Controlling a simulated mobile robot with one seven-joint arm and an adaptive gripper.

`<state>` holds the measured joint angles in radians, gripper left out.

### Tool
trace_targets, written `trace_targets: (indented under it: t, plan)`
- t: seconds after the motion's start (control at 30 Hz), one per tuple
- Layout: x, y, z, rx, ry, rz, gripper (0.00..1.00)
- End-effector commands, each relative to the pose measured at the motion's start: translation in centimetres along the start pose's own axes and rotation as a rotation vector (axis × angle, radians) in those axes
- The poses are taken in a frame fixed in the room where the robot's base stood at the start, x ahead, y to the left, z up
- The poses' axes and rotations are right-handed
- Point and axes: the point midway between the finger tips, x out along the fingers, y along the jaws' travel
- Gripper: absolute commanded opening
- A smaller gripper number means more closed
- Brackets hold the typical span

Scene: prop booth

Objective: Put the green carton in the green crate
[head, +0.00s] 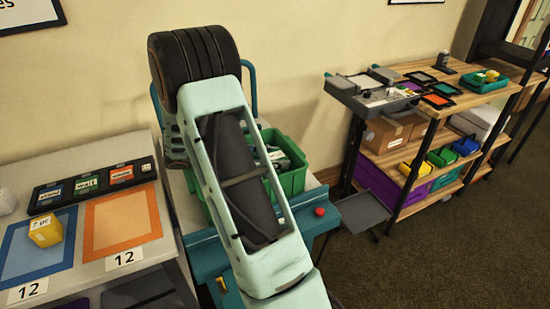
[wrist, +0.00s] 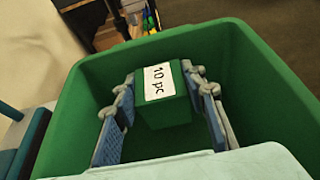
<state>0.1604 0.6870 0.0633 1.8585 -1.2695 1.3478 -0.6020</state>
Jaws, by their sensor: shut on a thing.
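The green carton (wrist: 163,95) with a white "10 pc" label is between the two blue-padded fingers of my gripper (wrist: 160,80) in the wrist view. My gripper is shut on it. The carton is inside the walls of the green crate (wrist: 75,110). I cannot tell whether its underside touches the crate floor. In the head view, the green crate (head: 293,183) stands behind my arm, which hides much of it. The carton cannot be made out there.
A yellow box (head: 45,231) labelled "7 pc" sits on a blue-bordered mat (head: 22,260) at left. An orange mat (head: 125,220) lies beside it. A shelf unit (head: 415,160) with trays and small bins stands at right. Dark floor lies open at lower right.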

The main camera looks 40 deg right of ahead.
Motion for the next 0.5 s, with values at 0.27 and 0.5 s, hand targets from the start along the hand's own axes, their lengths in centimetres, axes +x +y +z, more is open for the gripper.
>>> trace_targets:
  t: [0.27, 0.5]
  plan:
    - [0.2, 0.0, -0.6, -0.001, -0.001, 0.000, 0.12]
    - [0.4, 0.0, -1.1, 0.001, -0.002, 0.000, 0.12]
